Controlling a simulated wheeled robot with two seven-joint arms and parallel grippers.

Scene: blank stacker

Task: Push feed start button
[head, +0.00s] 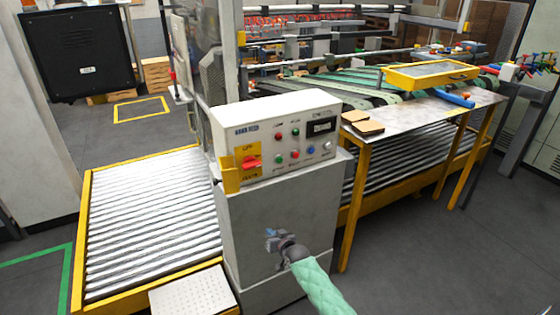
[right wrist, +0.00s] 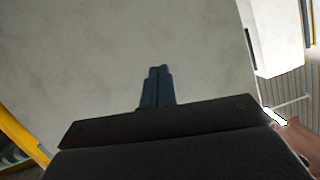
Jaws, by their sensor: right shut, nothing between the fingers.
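The grey control box (head: 230,190) stands in the middle of the head view, with a slanted panel on top. The panel carries an upper red button (head: 278,137), an upper green button (head: 295,132), a lower green button (head: 279,159), a lower red button (head: 294,154), a blue button (head: 311,149) and a white button (head: 326,145). The labels are too small to read, so I cannot tell which is feed start. My right gripper (head: 270,236) is shut and empty, below the panel in front of the cabinet face. Its closed fingers (right wrist: 157,85) show in the right wrist view against a plain pale surface. My left gripper is not in view.
A red rotary switch (head: 251,161) on a yellow plate sits at the panel's left, and a dark display (head: 321,126) at its upper right. A roller conveyor (head: 150,220) lies to the left. A metal table (head: 400,125) with yellow legs stands at the right.

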